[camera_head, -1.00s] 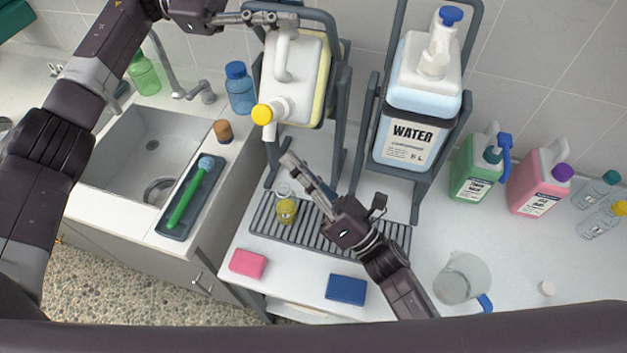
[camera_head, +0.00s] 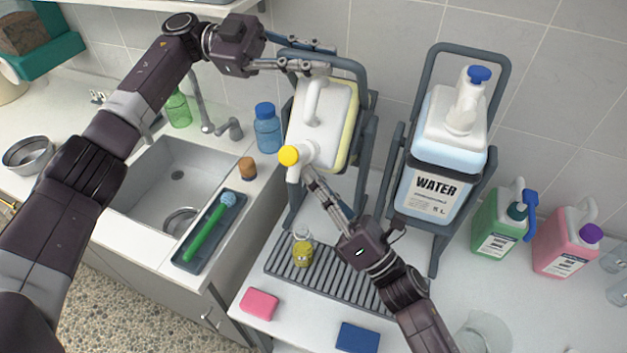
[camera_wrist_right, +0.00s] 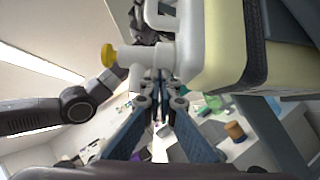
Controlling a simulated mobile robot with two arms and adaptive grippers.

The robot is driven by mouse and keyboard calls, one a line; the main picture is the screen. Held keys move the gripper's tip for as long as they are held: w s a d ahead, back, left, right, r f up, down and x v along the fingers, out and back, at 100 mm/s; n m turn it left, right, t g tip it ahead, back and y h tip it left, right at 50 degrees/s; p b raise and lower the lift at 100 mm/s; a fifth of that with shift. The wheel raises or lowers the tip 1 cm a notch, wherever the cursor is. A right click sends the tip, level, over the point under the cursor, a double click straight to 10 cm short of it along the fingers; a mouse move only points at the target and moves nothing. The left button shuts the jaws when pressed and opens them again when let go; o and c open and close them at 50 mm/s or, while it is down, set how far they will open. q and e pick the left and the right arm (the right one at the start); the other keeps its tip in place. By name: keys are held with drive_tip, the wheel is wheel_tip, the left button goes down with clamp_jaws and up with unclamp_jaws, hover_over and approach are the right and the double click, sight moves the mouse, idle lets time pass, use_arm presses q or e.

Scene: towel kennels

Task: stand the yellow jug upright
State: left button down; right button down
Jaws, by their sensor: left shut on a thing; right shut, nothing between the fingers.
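The yellow jug (camera_head: 326,122), white with a pale yellow side, lies tipped forward in a grey tilting stand (camera_head: 370,98). Its yellow cap (camera_head: 288,155) and white spout are low at the front. The jug also fills the upper right of the right wrist view (camera_wrist_right: 215,45). My left gripper (camera_head: 327,60) is shut on the top bar of the stand, above the jug's rear end. My right gripper (camera_head: 308,178) is shut and empty just below the spout. In the right wrist view its fingertips (camera_wrist_right: 160,85) are close under the spout; I cannot tell if they touch.
A small jar with yellow contents (camera_head: 303,250) stands on the drip grate (camera_head: 335,282) below. The upright WATER jug (camera_head: 447,140) sits in its own stand to the right. A blue bottle (camera_head: 267,130) and the sink (camera_head: 150,185) are at left. Sponges lie in front.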

use_arm(q)
drive_tip(key=shift+s+d+f, duration=0.1)
drive_tip(key=shift+s+f, duration=0.1)
drive_tip(key=shift+s, duration=0.05)
use_arm(e)
drive_tip(key=shift+w+d+r, duration=0.15)
drive_tip(key=shift+w+r, duration=0.1)
drive_tip(key=shift+r, duration=0.4)
use_arm(q)
drive_tip(key=c, duration=1.9)
unclamp_jaws()
drive_tip(key=shift+c, duration=0.2)
drive_tip(key=shift+r, duration=0.1)
use_arm(e)
drive_tip(key=shift+w, duration=0.1)
